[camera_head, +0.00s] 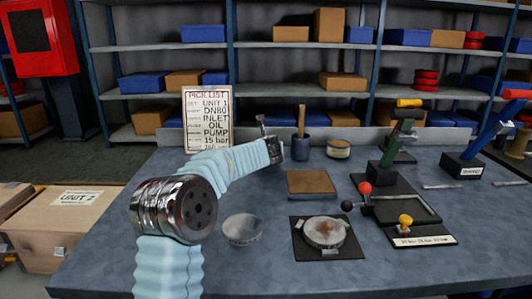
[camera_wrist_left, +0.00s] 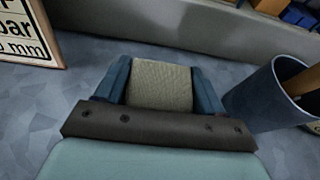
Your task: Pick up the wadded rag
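The wadded rag (camera_wrist_left: 160,85) is a beige, woven-textured lump in the left wrist view. It sits between the two blue fingers of my left gripper (camera_wrist_left: 162,88) and fills the gap, with both fingers against its sides. Its lower part is hidden behind the dark gripper body. In the head view my left gripper (camera_head: 273,150) is at the back of the bench, right of the pick list board. The rag cannot be made out there. My right gripper is not in view.
A dark cup (camera_head: 300,146) with a wooden handle in it stands just right of my left gripper; it also shows in the wrist view (camera_wrist_left: 262,100). The pick list board (camera_head: 207,118) stands to the left. A round tin (camera_head: 338,149), brown pad (camera_head: 311,183) and valve stands are further right.

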